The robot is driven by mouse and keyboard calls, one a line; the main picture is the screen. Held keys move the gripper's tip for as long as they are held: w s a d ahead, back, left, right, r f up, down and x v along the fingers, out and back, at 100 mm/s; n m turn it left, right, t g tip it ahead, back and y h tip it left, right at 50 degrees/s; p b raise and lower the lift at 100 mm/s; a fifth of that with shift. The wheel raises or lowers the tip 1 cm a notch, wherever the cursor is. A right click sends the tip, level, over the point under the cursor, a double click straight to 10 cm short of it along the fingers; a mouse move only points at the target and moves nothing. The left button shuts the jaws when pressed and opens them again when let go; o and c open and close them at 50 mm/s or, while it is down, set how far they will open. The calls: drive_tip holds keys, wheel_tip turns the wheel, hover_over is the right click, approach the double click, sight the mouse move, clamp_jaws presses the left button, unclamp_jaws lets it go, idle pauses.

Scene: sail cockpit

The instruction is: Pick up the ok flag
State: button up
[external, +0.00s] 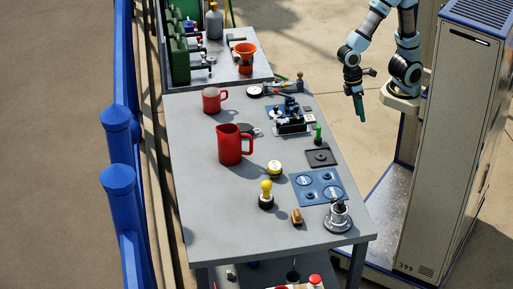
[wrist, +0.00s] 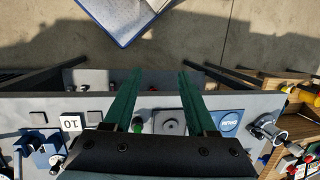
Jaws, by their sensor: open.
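I cannot pick out the ok flag with certainty. A small upright green piece (external: 318,133) stands on the grey table beside a dark square plate (external: 320,157); no lettering can be read on it. In the wrist view a small green piece (wrist: 137,125) shows between my fingers, lower in the picture, partly hidden by my gripper's body. My gripper (external: 360,108) has green fingers and hangs to the right of the table, apart from everything. In the wrist view my gripper (wrist: 160,74) is open, with nothing between its fingertips.
The grey table (external: 190,190) carries a red pitcher (external: 229,145), a red mug (external: 211,100), a blue mat (external: 325,176), a yellow-knobbed piece (external: 266,187) and a metal winch-like piece (external: 338,216). A black-and-blue device (external: 292,126) stands behind the green piece. Bare floor lies between the table and my gripper.

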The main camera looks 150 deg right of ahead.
drive_tip(key=w+d+r+m+t+y, duration=0.2)
drive_tip(key=d+m+t+y, duration=0.6)
drive_tip(key=d+m, duration=1)
drive_tip(key=m+t+h, duration=0.1)
drive_tip(key=t+h, duration=0.1)
drive_tip(key=t, duration=0.1)
approach(318, 127)
drive_tip(key=shift+a+f, duration=0.5)
drive_tip(key=shift+w+a+f, duration=0.2)
drive_tip(key=shift+f, duration=0.1)
drive_tip(key=shift+h, duration=0.3)
drive_tip(key=x, duration=0.5)
drive_tip(key=shift+p, duration=0.3)
drive_tip(key=p+x, duration=0.1)
drive_tip(key=x, duration=0.3)
drive_tip(key=shift+w+p, duration=0.15)
drive_tip(key=shift+p, duration=0.25)
drive_tip(key=shift+w+a+f, duration=0.25)
drive_tip(key=shift+w+a, duration=0.1)
drive_tip(key=shift+w, duration=0.05)
drive_tip(key=shift+c, duration=0.4)
